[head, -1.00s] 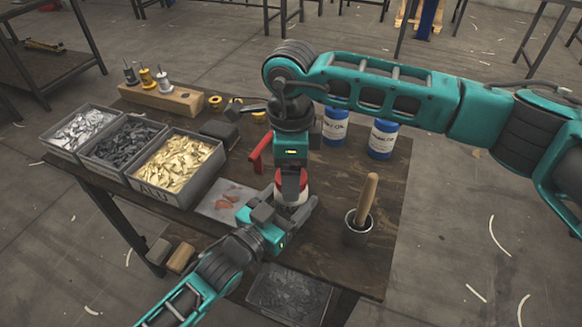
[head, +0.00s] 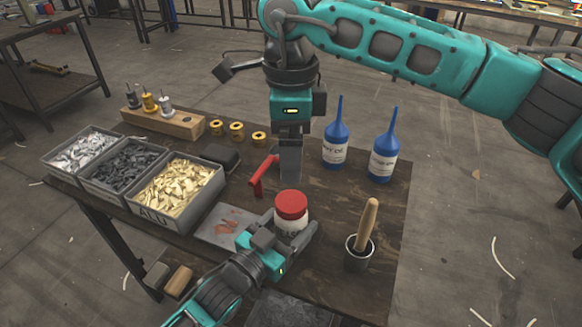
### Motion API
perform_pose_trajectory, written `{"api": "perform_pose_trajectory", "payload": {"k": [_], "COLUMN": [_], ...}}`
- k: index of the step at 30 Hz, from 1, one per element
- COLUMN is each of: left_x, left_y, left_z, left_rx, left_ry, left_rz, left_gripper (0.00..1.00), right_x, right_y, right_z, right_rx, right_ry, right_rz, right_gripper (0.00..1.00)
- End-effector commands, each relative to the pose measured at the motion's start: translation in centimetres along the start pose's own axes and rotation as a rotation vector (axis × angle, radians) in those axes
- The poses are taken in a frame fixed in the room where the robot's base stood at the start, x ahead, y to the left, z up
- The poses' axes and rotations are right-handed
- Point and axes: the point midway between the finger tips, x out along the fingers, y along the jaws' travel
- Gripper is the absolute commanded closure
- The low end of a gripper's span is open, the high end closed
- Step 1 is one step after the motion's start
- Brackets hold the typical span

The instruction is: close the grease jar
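The grease jar (head: 290,226) is a small white jar with a dark-lettered label, standing upright on the dark table. Its red lid (head: 291,204) sits level on top of it. My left gripper (head: 288,232) comes in from the front left and is shut around the jar's body, one finger on each side. My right gripper (head: 290,178) points down behind and above the lid, apart from it and empty as far as I see. Its fingers are seen edge-on, so their opening is hidden.
A red lever-like piece (head: 261,175) stands beside my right gripper. A cup with a wooden-handled tool (head: 367,228) stands right of the jar. Two blue bottles (head: 335,148) stand behind. Grey bins of parts (head: 180,195) and a stained sheet (head: 219,228) are at left.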

Motion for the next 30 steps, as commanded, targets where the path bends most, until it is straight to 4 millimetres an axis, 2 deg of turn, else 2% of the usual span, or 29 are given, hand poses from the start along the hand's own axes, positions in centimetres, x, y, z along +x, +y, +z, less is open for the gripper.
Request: {"api": "perform_pose_trajectory", "payload": {"k": [4,13,14,22,30], "left_x": [-0.01,-0.01,-0.01,-0.01,-0.11], "left_y": [0.00,0.00,0.00,0.00,0.00], "left_z": [0.05,0.04,0.04,0.02,0.02], "left_rx": [-0.001,-0.001,-0.001,0.000,0.000], "left_ry": [-0.001,-0.001,-0.001,0.000,0.000], "left_rz": [0.000,0.000,0.000,0.000,0.000], "left_gripper": [1.00,1.00,0.27,0.01,0.00], "right_x": [-1.06,-1.20,-1.19,-1.17,-1.18], "right_y": [0.02,0.02,0.02,0.02,0.01], "right_z": [0.02,0.01,0.01,0.00,0.00], "right_rx": [0.000,0.000,0.000,0.000,0.000], "right_ry": [0.000,0.000,0.000,0.000,0.000], "right_rz": [0.000,0.001,0.001,0.001,0.001], "right_gripper": [0.12,0.12,0.12,0.12,0.12]}}
